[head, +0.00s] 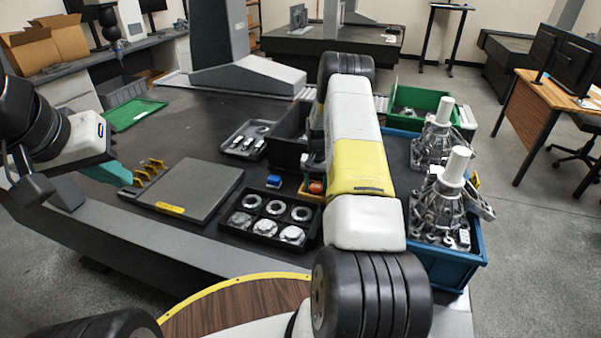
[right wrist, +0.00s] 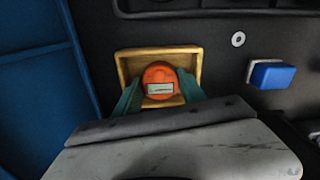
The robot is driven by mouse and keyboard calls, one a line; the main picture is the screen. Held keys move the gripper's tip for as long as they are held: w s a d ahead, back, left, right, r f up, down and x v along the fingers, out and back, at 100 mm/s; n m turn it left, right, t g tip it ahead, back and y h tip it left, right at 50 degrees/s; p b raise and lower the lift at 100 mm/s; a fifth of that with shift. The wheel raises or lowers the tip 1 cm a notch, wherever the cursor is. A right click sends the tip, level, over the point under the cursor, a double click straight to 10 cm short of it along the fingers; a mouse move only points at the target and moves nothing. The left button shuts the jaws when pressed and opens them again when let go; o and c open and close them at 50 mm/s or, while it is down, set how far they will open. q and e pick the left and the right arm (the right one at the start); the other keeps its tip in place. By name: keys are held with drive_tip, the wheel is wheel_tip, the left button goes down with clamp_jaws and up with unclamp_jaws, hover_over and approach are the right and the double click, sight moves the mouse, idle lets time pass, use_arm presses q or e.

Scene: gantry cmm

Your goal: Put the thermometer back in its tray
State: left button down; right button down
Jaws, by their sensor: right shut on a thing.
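The thermometer is a round orange device with a small pale display (right wrist: 160,87), and it also shows in the head view (head: 316,187) beside my right arm. My right gripper (right wrist: 160,97) has its teal fingers on both sides of it and is shut on it. The yellow wooden tray (right wrist: 158,53) frames the thermometer in the right wrist view; whether it rests on the tray floor or is held just above is unclear. In the head view the tray (head: 304,195) is mostly hidden by my arm. My left gripper (head: 112,172) is at the left, away from the tray, its finger gap not clear.
A blue block (head: 274,181) lies left of the tray. A black tray of metal rings (head: 268,219) is in front. A blue crate (head: 462,272) with metal castings stands on the right. A grey plate (head: 185,188) lies at the left.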

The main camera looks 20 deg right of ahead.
drive_tip(key=shift+f, duration=0.1)
drive_tip(key=c, duration=0.9)
unclamp_jaws()
drive_tip(key=shift+c, duration=0.2)
